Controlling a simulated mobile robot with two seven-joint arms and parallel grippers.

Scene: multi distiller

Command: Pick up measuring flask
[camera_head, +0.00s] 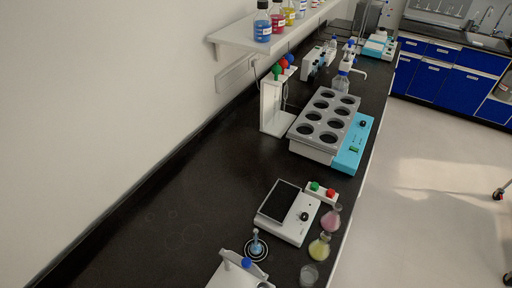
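Two conical flasks stand near the right edge of the black bench, one with pink contents (331,219) and one with yellow contents (319,247). A small clear glass vessel (309,275) stands just in front of the yellow flask. I cannot tell which of these, if any, is the measuring flask. Neither of my grippers is in view.
A white hotplate device (290,212) is left of the flasks. A multi-hole heating bath (325,122) stands farther back, with a white stand (273,105) beside it. A shelf (250,39) holds colored bottles (262,24). The left bench area (150,215) is clear.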

